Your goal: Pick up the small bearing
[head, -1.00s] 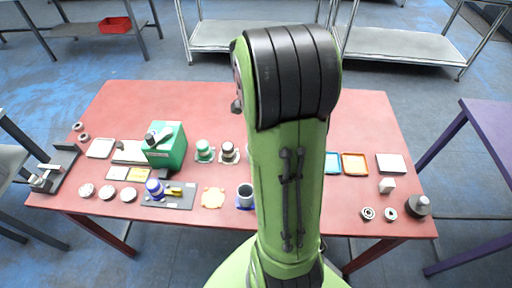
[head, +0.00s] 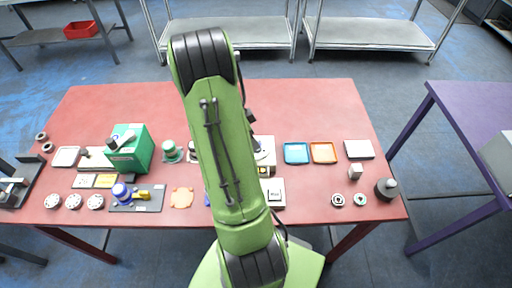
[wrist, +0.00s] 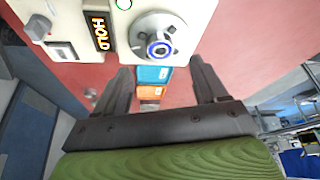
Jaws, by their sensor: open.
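Two ring-shaped parts that look like bearings lie at the table's front right in the head view: a dark-centred ring (head: 338,200) and a slightly smaller-looking ring (head: 360,200). I cannot tell for sure which is the small bearing. In the wrist view a ring with a blue band (wrist: 159,47) sits on the round metal seat of a pale machine (wrist: 85,25) with a lit HOLD display. My gripper (wrist: 163,80) is open, with nothing between its fingers, and points toward the machine's side of the table. In the head view my arm hides my gripper.
A blue tray (head: 296,145) and an orange tray (head: 323,144) lie at the right of the red table (head: 300,105). A green box (head: 136,152) stands on the left.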

